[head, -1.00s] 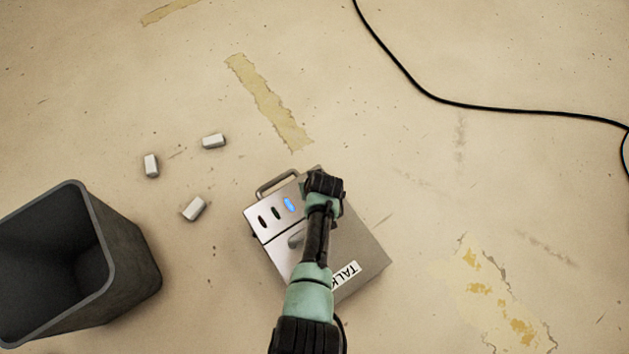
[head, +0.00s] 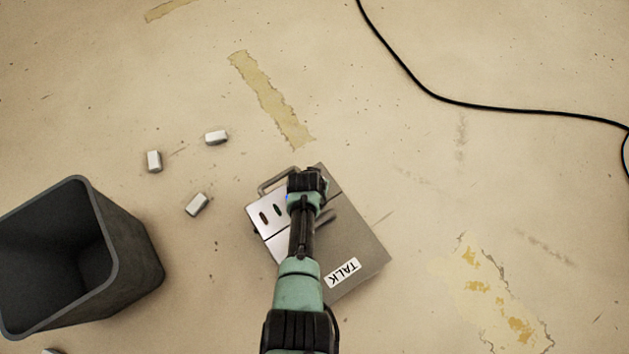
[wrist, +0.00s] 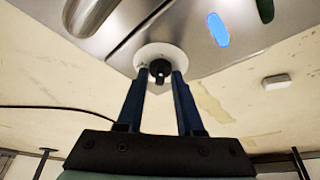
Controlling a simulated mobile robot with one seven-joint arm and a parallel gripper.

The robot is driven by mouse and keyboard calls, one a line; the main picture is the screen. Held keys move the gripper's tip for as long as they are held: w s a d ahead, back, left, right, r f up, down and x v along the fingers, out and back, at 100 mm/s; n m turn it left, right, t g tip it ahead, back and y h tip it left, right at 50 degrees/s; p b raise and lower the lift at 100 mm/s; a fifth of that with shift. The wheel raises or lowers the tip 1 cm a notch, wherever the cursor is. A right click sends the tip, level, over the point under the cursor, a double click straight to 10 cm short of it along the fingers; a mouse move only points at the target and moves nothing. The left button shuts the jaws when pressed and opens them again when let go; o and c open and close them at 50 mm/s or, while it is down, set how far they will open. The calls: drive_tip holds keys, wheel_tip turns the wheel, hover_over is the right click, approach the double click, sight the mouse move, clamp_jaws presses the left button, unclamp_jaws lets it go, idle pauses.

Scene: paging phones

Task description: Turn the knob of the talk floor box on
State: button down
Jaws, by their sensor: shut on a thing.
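The talk floor box (head: 355,250) is a grey metal box on the floor, with a "TALK" label (head: 342,272) and a handle at its far edge. Its knob (wrist: 160,68) is black on a round white base in the wrist view; in the head view my arm hides it. My gripper (wrist: 159,88) is shut on the knob, with one dark blue finger on each side. A blue light (wrist: 218,30) glows on the panel beside it, and dark oval lights (head: 271,213) sit in the same row.
A dark open bin (head: 130,255) stands left of the box. Small white blocks (head: 197,204) lie on the floor between them and beyond. A black cable (head: 430,95) runs across the upper right. The floor right of the box is clear.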

drive_tip(key=shift+s, duration=0.1)
drive_tip(key=c, duration=0.5)
unclamp_jaws()
drive_tip(key=shift+c, duration=0.2)
drive_tip(key=shift+r+p, duration=0.45)
drive_tip(key=shift+p, duration=0.05)
drive_tip(key=p+v, duration=0.9)
drive_tip(key=v, duration=0.3)
drive_tip(key=shift+s+p, duration=0.15)
drive_tip(key=shift+p, duration=0.2)
